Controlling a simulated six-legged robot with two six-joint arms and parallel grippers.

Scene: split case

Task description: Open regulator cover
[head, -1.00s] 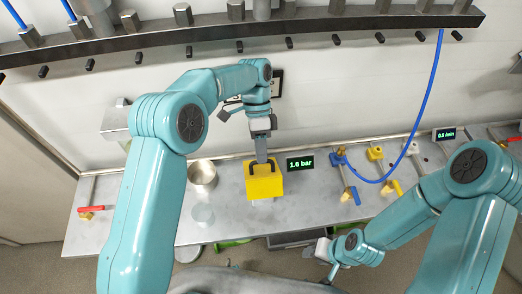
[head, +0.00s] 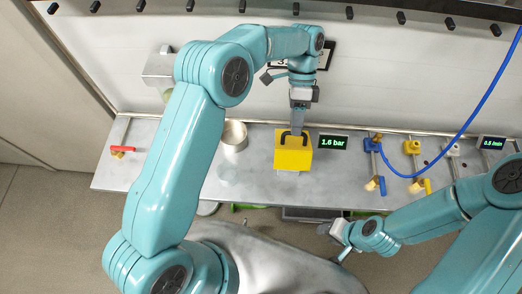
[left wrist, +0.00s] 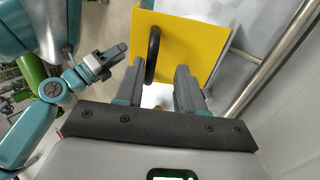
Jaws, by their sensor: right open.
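The yellow regulator cover (head: 293,157) stands on the metal bench, a box with a black handle (head: 292,136) at its top. It looks closed. My left gripper (head: 297,128) is just above and behind the handle. In the left wrist view the cover (left wrist: 190,35) fills the upper middle. My left gripper's two fingers (left wrist: 160,72) are apart there, with the black handle (left wrist: 153,55) between their tips in the picture; I cannot tell if they touch it. My right gripper (head: 328,230) is open and empty, low in front of the bench.
A display reading 1.6 bar (head: 333,142) stands right of the cover. A metal cup (head: 233,137) is to its left. Valves with a blue hose (head: 440,160) are at the right, and a red-handled valve (head: 122,149) is at the far left. Bare bench lies around the cup.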

